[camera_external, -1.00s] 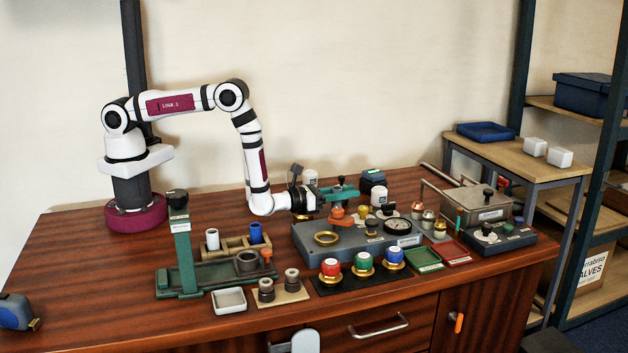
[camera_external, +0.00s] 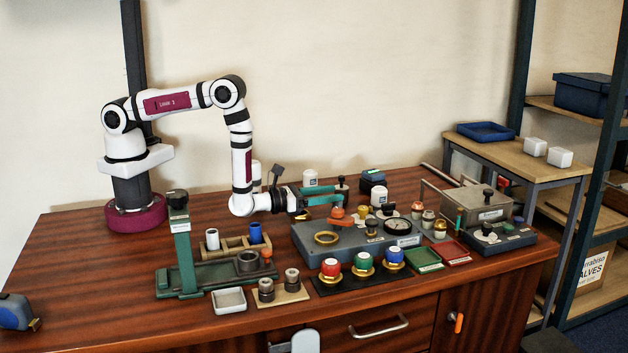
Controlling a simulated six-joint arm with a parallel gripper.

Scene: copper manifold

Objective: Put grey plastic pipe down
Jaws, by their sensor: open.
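My gripper (camera_external: 338,196) has teal fingers and points right, above the back left part of the grey manifold block (camera_external: 308,243). Its fingers are apart and I see nothing held between them.
An orange knob (camera_external: 337,212) and a black-knobbed post (camera_external: 342,185) stand close to my fingers. Red, green and blue valve caps (camera_external: 363,261) line the front. A white tray (camera_external: 229,300) lies front left. The table's left part is mostly clear.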

